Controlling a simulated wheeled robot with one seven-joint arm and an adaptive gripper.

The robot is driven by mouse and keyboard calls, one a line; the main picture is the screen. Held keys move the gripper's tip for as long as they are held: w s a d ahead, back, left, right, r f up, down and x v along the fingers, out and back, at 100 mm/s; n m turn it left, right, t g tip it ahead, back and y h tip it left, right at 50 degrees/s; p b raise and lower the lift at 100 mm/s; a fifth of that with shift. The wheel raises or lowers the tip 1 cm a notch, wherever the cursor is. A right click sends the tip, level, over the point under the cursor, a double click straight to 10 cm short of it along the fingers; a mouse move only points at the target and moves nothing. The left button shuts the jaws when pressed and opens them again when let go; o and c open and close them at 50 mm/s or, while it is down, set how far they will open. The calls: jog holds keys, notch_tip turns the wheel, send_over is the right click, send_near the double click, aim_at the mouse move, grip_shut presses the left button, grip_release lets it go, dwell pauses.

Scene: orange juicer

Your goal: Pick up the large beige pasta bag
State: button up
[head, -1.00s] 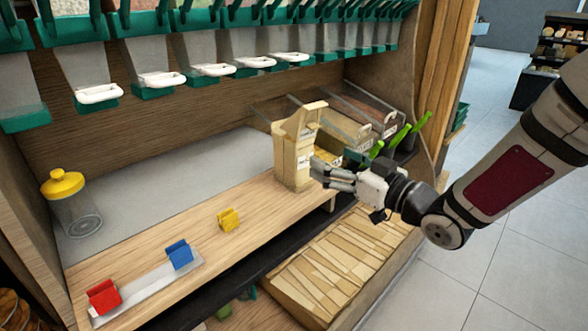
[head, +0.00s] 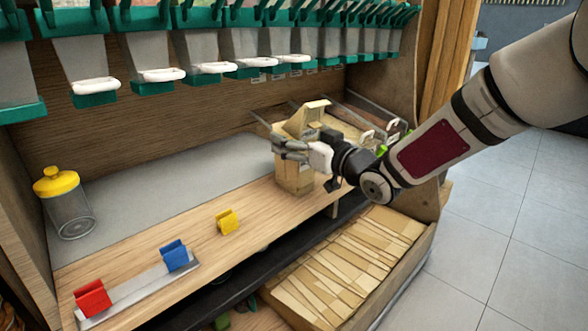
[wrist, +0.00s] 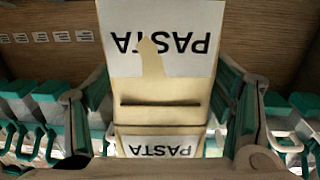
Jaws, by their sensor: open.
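The large beige pasta bag (head: 294,176) stands upright on the wooden counter toward its right end, with its folded top raised.
A yellow-lidded jar (head: 68,208), a red clip (head: 92,298), a blue clip (head: 176,255) and a yellow clip (head: 228,222) lie to the left. Flat beige bags fill a lower crate (head: 400,284). Clear bins stand behind the pasta bag.

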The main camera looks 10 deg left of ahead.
jog(key=shift+w+a, duration=0.25)
jog(key=shift+a, duration=0.05)
grip_shut()
jog(key=shift+r, duration=0.15)
